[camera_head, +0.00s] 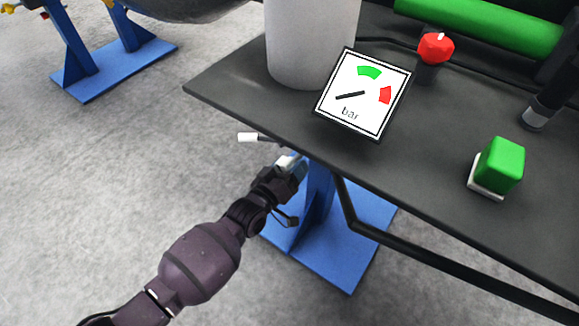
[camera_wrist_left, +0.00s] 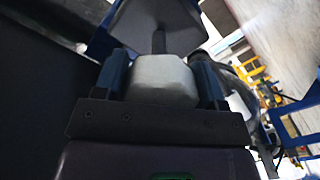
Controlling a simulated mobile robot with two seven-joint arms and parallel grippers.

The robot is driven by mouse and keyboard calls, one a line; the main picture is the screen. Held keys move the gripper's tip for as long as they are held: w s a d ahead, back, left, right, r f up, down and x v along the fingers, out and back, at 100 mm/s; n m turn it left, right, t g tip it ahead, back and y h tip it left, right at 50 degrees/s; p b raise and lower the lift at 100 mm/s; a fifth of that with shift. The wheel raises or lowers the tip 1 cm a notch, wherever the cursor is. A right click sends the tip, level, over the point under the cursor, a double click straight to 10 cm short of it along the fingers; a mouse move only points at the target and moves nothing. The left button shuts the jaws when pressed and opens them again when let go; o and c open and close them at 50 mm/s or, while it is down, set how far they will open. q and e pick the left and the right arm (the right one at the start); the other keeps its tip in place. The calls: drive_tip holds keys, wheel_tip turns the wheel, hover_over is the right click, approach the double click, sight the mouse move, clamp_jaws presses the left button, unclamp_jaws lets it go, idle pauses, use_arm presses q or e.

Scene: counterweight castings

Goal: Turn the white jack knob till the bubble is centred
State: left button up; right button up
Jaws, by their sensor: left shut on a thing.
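My left gripper (camera_head: 289,168) is at the front edge of the dark table, above a blue foot. In the left wrist view the white jack knob (camera_wrist_left: 162,78) sits between its two fingers, which are shut on the knob's sides. A dark stem rises from the knob towards a blue part. In the head view a small pale part of the knob (camera_head: 285,161) shows at the fingertips; the rest is hidden by the gripper. No bubble or level vial can be made out in either view. My right gripper is not in view.
A white-tipped lever (camera_head: 249,137) sticks out just beyond the gripper. On the dark table (camera_head: 225,84) stand a tilted bar gauge (camera_head: 363,94), a white cylinder (camera_head: 310,40), a red knob (camera_head: 435,48) and a green block (camera_head: 500,164). A dark pipe (camera_head: 430,252) runs below the edge.

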use_arm(q)
drive_tip(key=n, duration=0.3)
drive_tip(key=shift+s+n+b, duration=0.1)
drive_tip(key=shift+n+b, duration=0.2)
drive_tip(key=shift+n, duration=0.9)
drive_tip(key=shift+d+n+b, duration=0.1)
drive_tip(key=shift+n+b, duration=0.2)
drive_tip(key=shift+n, duration=1.2)
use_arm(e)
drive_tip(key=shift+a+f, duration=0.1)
use_arm(q)
drive_tip(key=o, duration=0.9)
drive_tip(key=shift+r, duration=0.1)
